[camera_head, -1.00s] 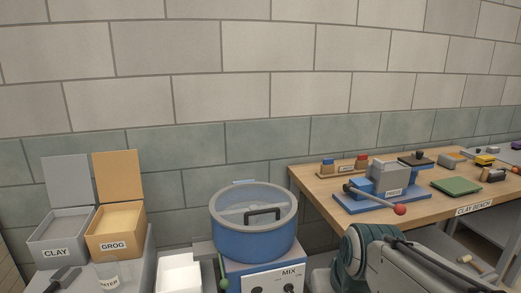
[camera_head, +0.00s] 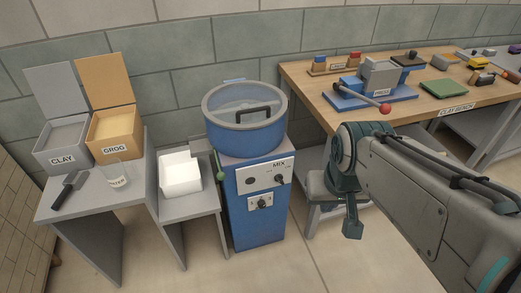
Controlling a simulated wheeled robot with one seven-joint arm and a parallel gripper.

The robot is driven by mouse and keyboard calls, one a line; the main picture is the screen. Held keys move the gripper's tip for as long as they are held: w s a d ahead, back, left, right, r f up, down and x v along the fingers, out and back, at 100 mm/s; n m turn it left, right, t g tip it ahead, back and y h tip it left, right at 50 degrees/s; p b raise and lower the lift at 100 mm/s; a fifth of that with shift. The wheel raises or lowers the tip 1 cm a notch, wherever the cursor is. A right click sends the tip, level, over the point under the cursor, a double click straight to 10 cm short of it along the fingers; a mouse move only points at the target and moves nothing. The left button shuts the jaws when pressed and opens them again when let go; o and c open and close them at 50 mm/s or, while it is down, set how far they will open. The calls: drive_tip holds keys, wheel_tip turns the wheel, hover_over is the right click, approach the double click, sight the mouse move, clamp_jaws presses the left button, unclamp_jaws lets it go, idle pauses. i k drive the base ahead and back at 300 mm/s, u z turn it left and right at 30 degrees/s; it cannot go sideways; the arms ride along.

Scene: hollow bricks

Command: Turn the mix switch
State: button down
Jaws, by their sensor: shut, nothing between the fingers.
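The blue mixer (camera_head: 257,220) stands on the floor at the centre, with a lidded round drum (camera_head: 245,133) on top. Its white front panel (camera_head: 262,174) carries the MIX label and small dark knobs. The mix switch (camera_head: 276,178) appears to be the dark knob under that label, at the panel's right; its setting is too small to read. A separate plate with another dark knob (camera_head: 262,203) sits below. My gripper (camera_head: 352,230) hangs low to the right of the mixer, shut and empty, clear of the panel. Its fingers are small and hard to make out.
A green-knobbed lever (camera_head: 219,172) is on the mixer's left side. A white container (camera_head: 180,174) and clay and grog boxes stand on grey stands at left. The wooden clay bench (camera_head: 310,85) with a press is behind my arm. Floor before the mixer is clear.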

sight(278, 177)
drive_tip(key=k, duration=1.25)
drive_tip(key=u, duration=0.85)
drive_tip(key=i, duration=1.85)
drive_tip(key=z, duration=0.5)
